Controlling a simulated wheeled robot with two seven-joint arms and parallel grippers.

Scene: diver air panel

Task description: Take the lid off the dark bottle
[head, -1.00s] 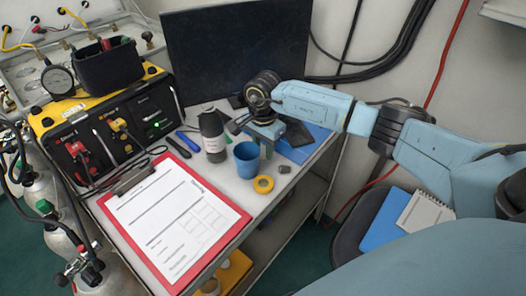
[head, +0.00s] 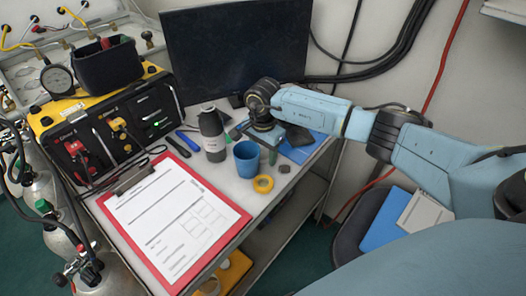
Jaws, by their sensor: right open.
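The dark bottle (head: 212,126) stands upright on the table, with a pale band around its lower part. Its lid (head: 208,107) is on top. My right gripper (head: 254,141) comes in from the right and points down, to the right of the bottle and behind the blue cup. Its fingers are apart with nothing seen between them, and it does not touch the bottle. My left gripper is not in view.
A blue cup (head: 247,158) stands close to the right of the bottle, with a yellow tape roll (head: 263,184) in front. A red clipboard (head: 240,219) lies at the front. A monitor (head: 235,50) stands behind. The yellow-black air panel (head: 110,125) is at the left.

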